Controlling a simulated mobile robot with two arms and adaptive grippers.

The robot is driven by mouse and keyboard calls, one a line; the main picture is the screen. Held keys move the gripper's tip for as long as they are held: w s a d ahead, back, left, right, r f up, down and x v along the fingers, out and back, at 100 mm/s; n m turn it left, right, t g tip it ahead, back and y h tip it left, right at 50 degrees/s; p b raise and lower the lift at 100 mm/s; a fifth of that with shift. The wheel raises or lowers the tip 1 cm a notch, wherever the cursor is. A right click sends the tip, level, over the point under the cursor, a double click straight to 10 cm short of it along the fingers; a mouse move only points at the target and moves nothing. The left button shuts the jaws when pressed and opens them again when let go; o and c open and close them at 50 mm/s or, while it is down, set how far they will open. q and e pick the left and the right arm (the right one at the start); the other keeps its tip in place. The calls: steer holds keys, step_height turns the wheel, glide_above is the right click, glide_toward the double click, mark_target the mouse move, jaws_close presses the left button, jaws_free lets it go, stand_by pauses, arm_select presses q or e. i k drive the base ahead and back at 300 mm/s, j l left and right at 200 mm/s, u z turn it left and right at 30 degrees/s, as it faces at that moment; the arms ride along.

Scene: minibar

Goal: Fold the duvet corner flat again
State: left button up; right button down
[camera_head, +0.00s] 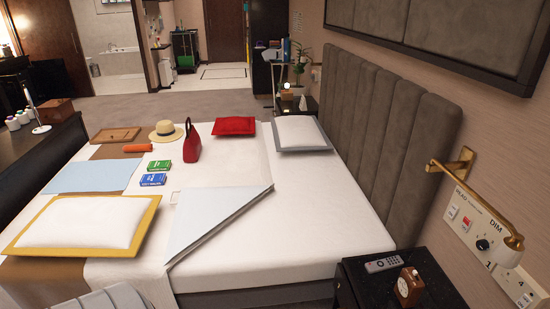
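The white duvet (225,172) lies over the bed. Near the bed's front edge, its corner (222,222) shows as a pale grey-blue triangle, folded over, with a long diagonal edge running from lower left to upper right. The white mattress (300,235) is bare to the right of the fold. Nothing lies on the triangle. Neither of my grippers is in view.
On the bed are a yellow-edged pillow (90,222), a grey-edged pillow (301,132), a red cushion (234,126), a red bag (192,143), a straw hat (166,131) and small boxes (152,180). A dark nightstand (430,265) with a remote (382,265) stands at lower right.

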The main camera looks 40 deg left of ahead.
mark_target(201, 212)
steer(key=j+u, duration=0.15)
steer(key=u, duration=0.2)
steer(key=k+j+u, duration=0.1)
steer(key=u, duration=0.25)
steer(key=k+j+u, duration=0.1)
steer(key=j+u, duration=0.15)
steer(key=j, duration=0.9)
steer(key=j+u, duration=0.3)
steer(key=j, duration=0.85)
steer(key=j+z, duration=0.15)
steer(key=i+j, duration=0.05)
steer(key=j, duration=0.05)
